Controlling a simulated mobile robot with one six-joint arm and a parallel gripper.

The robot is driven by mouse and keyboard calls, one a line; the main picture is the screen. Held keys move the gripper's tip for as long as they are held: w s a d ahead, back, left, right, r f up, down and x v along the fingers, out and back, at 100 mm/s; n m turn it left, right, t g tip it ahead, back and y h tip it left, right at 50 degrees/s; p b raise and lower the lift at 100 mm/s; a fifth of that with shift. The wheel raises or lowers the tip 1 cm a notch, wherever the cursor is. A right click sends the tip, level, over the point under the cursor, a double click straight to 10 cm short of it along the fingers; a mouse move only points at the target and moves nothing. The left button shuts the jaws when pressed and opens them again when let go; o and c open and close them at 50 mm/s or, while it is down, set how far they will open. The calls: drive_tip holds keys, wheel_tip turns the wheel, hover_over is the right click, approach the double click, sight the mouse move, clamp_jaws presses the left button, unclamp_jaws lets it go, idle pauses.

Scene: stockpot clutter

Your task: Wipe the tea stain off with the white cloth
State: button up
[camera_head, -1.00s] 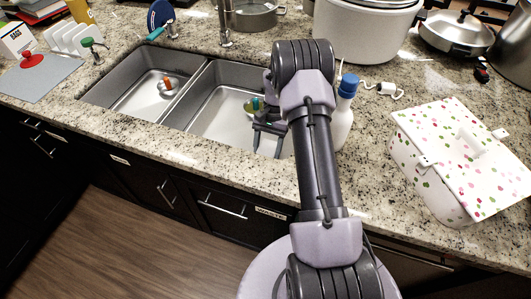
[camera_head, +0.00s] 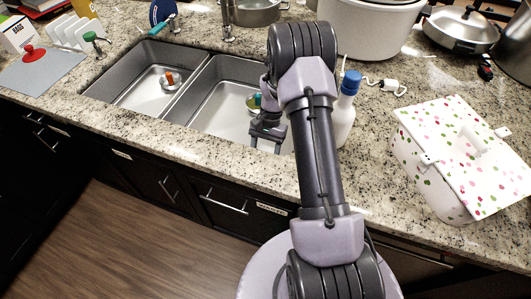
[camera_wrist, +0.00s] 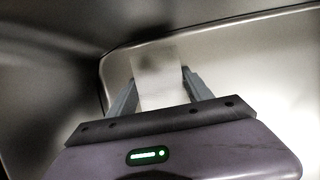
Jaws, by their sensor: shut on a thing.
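My gripper (camera_head: 267,138) reaches down into the right sink basin (camera_head: 217,104), near its front right corner. In the wrist view, my gripper (camera_wrist: 159,84) is shut on the white cloth (camera_wrist: 157,66). The cloth is a pale flat piece between the fingers, its far end reaching past the fingertips toward the basin floor. I cannot tell whether it touches the floor. I cannot make out the tea stain in either view; my arm hides part of the right basin.
Basin walls are close around my gripper. A white bottle with a blue cap (camera_head: 346,108) stands right of the sink, close to my arm. A dotted box (camera_head: 445,165) stands at the right.

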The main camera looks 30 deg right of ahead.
sight(269, 145)
drive_tip(key=shift+s+a+f, duration=0.15)
drive_tip(key=shift+s+a, duration=0.35)
drive_tip(key=shift+w+d+r, duration=0.15)
drive_tip(key=shift+w+d, duration=0.85)
drive_tip(key=shift+d, duration=0.2)
drive_tip(key=shift+w+d+r, duration=0.1)
drive_tip(key=shift+w+d, duration=0.85)
drive_tip(key=shift+d, duration=0.2)
drive_tip(key=shift+s+a+f, duration=0.15)
drive_tip(key=shift+s+a, duration=1)
drive_tip(key=shift+a, duration=0.25)
drive_tip(key=shift+a, duration=0.1)
drive_tip(key=shift+s+a+p, duration=0.3)
drive_tip(key=shift+s+a, duration=0.5)
drive_tip(key=shift+a, duration=0.15)
